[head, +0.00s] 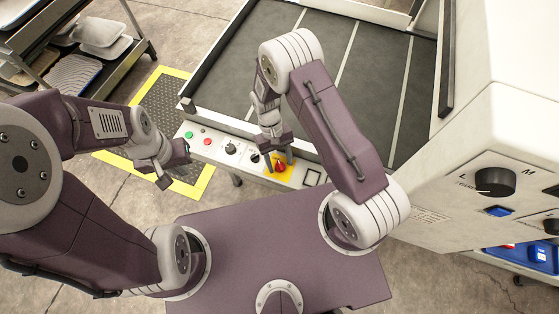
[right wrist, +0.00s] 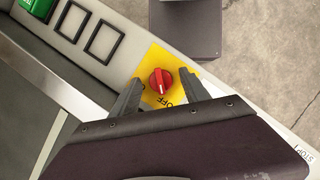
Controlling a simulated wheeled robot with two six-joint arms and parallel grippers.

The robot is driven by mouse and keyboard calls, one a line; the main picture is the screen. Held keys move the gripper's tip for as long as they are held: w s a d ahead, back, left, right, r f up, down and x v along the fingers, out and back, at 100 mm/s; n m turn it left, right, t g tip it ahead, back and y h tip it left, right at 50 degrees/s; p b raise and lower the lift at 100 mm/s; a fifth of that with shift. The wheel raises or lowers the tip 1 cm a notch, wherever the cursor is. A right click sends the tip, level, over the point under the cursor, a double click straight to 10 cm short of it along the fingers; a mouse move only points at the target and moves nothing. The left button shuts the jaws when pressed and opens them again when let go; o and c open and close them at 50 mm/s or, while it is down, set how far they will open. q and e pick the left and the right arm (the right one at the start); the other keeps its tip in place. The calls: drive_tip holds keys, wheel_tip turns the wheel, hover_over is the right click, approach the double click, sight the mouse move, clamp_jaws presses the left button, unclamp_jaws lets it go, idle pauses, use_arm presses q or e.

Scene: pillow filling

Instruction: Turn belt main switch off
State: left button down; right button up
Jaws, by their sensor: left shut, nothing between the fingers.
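The belt main switch is a red rotary knob (head: 280,166) on a yellow plate on the belt's control panel. In the right wrist view the red knob (right wrist: 160,82) sits between the fingers of my right gripper (right wrist: 160,88), which is open, with gaps on both sides. Printed "OFF" lettering shows beside the knob; the other lettering is partly hidden by a finger. In the head view my right gripper (head: 279,157) is over the knob. My left gripper (head: 176,165) is shut and empty, in front of the panel's left end.
The control panel (head: 222,148) also carries green, red and black controls left of the switch. The dark conveyor belt (head: 300,60) lies behind it. A white machine (head: 475,150) with a large black dial (head: 494,182) stands at right. A rack with trays (head: 75,75) is upper left.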

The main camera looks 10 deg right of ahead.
drive_tip(key=v, duration=0.9)
drive_tip(key=shift+d, duration=0.15)
